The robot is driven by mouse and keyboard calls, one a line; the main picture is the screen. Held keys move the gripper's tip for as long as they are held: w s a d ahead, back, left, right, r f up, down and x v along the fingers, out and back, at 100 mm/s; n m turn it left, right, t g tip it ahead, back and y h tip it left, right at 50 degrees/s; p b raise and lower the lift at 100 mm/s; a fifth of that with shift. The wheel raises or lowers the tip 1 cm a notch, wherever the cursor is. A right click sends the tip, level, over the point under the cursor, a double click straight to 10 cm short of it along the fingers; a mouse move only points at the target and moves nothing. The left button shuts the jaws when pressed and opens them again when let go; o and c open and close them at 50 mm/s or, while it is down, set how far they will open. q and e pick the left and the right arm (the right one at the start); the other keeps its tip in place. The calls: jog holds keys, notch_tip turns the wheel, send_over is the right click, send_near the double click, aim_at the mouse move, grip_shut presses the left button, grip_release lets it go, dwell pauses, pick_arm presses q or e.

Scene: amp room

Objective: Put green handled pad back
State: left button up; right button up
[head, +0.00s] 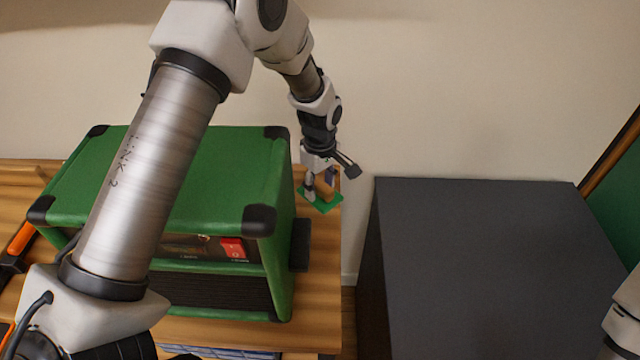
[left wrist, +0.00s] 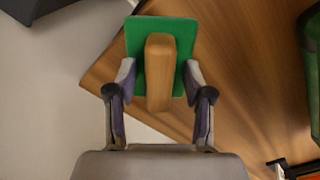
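The green handled pad, a flat green square with a wooden block handle, lies at the far right corner of the wooden table in the head view (head: 330,199). It also shows at the top middle of the left wrist view (left wrist: 186,42). My left gripper (head: 319,190) is over it, pointing down. In the left wrist view my left gripper (left wrist: 160,75) is open, one finger on each side of the handle, with a visible gap on both sides. Whether the fingers touch the green plate cannot be told. My right gripper is out of view.
A green amp cabinet (head: 225,180) with black corners stands on the wooden table (head: 318,290), left of the pad. A dark grey box-like block (head: 490,250) stands to the right, across a narrow gap. A wall is behind. An orange-and-black object (head: 20,240) lies at far left.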

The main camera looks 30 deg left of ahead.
aim_at(320, 183)
pick_arm(q)
notch_tip(320, 183, up, 12)
dwell(0.5)
jog(key=shift+r, duration=0.1)
